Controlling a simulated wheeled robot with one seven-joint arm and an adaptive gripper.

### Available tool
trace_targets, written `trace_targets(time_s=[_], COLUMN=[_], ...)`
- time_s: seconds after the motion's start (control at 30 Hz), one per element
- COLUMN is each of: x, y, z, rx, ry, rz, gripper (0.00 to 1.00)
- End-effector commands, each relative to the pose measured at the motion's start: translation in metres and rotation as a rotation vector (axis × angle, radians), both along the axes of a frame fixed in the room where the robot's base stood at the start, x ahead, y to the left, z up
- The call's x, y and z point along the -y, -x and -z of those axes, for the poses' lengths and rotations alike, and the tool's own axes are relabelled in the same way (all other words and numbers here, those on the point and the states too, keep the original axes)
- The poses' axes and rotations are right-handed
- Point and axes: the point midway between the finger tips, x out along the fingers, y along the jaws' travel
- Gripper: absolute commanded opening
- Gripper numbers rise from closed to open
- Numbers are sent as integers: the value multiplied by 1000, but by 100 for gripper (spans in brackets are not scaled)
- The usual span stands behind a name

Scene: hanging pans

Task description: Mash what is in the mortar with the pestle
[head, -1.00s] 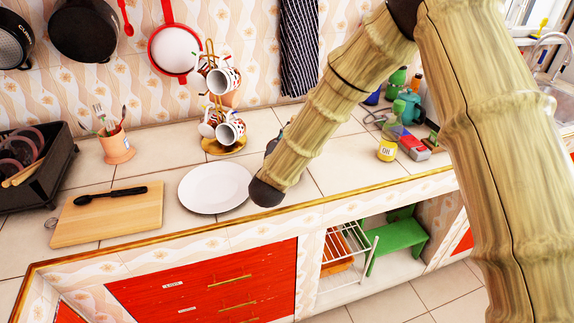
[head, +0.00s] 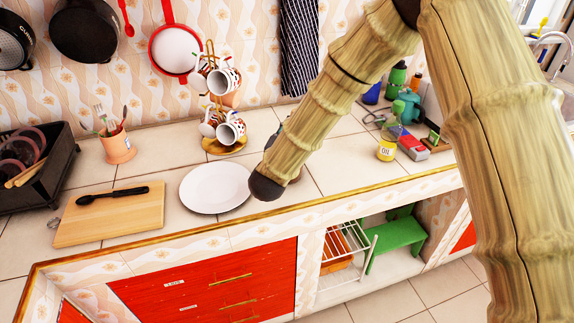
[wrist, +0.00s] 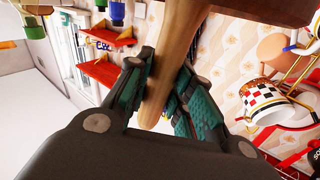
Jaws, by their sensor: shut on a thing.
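My gripper (wrist: 160,85) is shut on the pestle (wrist: 172,55), a smooth wooden rod between its teal finger pads in the wrist view. The rod's rounded end shows between the fingers, and the rest runs out of the top of the picture. A wider brown wooden piece (wrist: 265,8) is at the top right; I cannot tell whether it is the mortar or part of the pestle. A small brownish edge (head: 297,176) shows beside the arm's lower end. The mortar's contents are not visible.
A white plate (head: 214,188) lies left of my arm, with a mug rack (head: 226,130) behind it. A cutting board (head: 110,213) with a black spoon is further left. Pans hang on the wall.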

Motion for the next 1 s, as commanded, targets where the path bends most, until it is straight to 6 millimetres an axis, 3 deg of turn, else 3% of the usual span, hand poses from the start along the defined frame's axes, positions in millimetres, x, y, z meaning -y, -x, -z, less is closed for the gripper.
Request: trace_targets(time_s=[0.8,1.0], x=[0,0], y=[0,0], z=[24,22], rx=[0,0], ry=[0,0], rz=[0,0], gripper=[0,0])
